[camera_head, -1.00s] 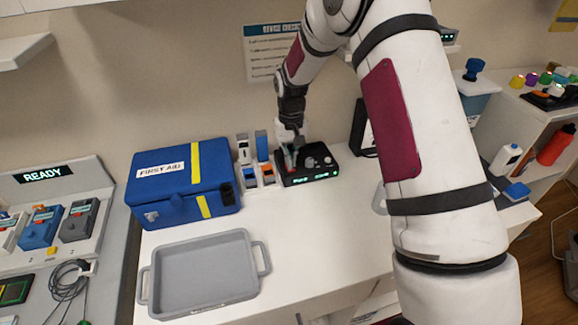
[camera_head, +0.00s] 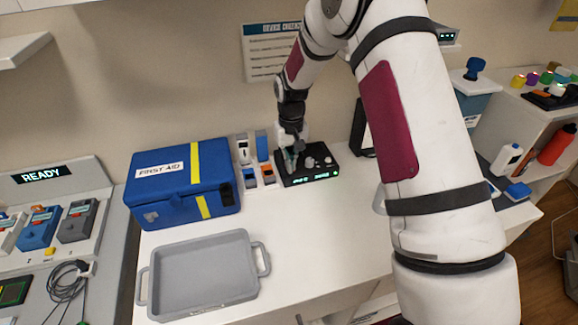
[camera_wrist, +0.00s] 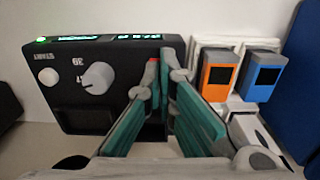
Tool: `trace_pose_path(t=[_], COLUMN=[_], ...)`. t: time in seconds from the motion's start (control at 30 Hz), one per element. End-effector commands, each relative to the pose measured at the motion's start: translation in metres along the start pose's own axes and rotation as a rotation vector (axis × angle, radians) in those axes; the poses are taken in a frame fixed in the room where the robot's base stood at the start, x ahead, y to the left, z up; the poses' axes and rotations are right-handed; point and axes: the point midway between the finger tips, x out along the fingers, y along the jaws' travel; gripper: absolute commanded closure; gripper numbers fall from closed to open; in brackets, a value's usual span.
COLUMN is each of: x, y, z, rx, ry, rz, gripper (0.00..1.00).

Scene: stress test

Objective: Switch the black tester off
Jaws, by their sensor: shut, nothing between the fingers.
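The black tester (camera_head: 325,174) stands on the white counter near the wall, its front display lit green. In the wrist view, the tester (camera_wrist: 85,115) shows its knob (camera_wrist: 98,77), a round white button (camera_wrist: 48,77), and the lit display (camera_wrist: 85,38) along its edge. A small red part (camera_wrist: 153,72) shows at my left-hand fingertip; the fingers partly hide it. My gripper (camera_head: 291,168) is shut and empty, pointing down at the left part of the tester. In the wrist view its fingertips (camera_wrist: 162,62) are close to the red part; I cannot tell if they touch it.
Small orange (camera_wrist: 217,78) and blue (camera_wrist: 262,78) devices stand in a white holder beside the tester. A blue first aid box (camera_head: 165,195) is left of them. A grey tray (camera_head: 205,275) lies in front. The counter right of the tray is clear.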

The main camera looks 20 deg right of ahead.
Motion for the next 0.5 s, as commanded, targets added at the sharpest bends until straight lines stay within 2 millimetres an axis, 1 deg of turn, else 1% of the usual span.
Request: trace_pose_path(t=[0.27, 0.37, 0.5], x=[0.003, 0.0, -0.01], y=[0.0, 0.0, 0.0], z=[0.0, 0.0, 0.0], rx=[0.0, 0.0, 0.0], ry=[-0.001, 0.0, 0.0], rz=[0.0, 0.0, 0.0], gripper=[1.0, 1.0, 1.0])
